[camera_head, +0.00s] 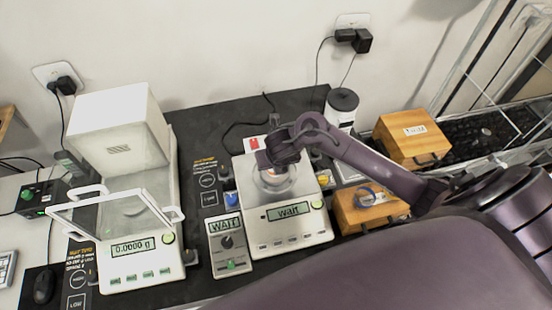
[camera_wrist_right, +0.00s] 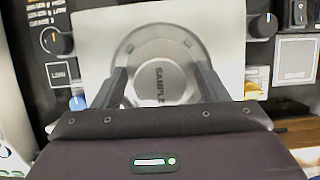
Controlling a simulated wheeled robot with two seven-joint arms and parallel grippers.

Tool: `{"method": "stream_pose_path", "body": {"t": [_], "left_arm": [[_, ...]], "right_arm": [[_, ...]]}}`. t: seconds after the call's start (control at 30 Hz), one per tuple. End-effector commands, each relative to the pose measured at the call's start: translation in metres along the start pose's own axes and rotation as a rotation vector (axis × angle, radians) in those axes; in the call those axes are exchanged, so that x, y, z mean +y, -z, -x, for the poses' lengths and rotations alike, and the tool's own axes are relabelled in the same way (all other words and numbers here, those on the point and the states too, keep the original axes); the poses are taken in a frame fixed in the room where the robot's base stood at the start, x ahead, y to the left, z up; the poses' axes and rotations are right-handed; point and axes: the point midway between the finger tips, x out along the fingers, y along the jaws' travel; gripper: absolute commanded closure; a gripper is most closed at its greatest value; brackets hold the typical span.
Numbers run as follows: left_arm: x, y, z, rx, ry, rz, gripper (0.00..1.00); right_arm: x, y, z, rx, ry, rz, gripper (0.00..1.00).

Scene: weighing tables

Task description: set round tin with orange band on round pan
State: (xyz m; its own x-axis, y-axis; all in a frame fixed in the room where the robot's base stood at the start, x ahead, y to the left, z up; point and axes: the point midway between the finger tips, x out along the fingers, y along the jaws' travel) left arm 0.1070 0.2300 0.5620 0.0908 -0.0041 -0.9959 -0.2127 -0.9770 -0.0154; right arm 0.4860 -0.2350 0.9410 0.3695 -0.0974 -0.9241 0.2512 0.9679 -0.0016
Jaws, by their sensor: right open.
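The round tin, its grey lid marked SAMPLE, shows in the right wrist view (camera_wrist_right: 160,78). It sits on the round pan (camera_wrist_right: 130,42) of the white scale (camera_head: 298,226). In the head view the tin (camera_head: 271,173) is mostly hidden by my gripper, with a bit of orange showing. My right gripper (camera_wrist_right: 160,88) is above the pan, its open fingers on either side of the tin. I cannot tell whether a finger touches it. My left gripper is in neither view.
A second balance (camera_head: 140,262) with a glass door and a 0.0000 g display stands at left, by a white box (camera_head: 118,138). A control box (camera_head: 229,245) is beside the scale. Wooden boxes (camera_head: 412,138) and a lidded white jar (camera_head: 341,106) stand at right.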

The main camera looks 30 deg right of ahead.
Motion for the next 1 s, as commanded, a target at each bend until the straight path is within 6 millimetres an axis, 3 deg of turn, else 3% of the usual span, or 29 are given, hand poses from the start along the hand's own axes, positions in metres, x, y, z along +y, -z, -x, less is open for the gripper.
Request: {"method": "stream_pose_path", "body": {"t": [0.33,0.7,1.0], "left_arm": [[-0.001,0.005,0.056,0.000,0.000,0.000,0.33],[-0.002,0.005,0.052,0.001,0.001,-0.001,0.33],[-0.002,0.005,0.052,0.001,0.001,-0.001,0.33]], "right_arm": [[-0.001,-0.004,0.057,-0.001,0.001,0.003,0.32],[0.001,-0.001,0.097,-0.002,-0.003,0.000,0.32],[0.007,-0.006,0.115,-0.018,-0.013,0.016,0.32]]}}
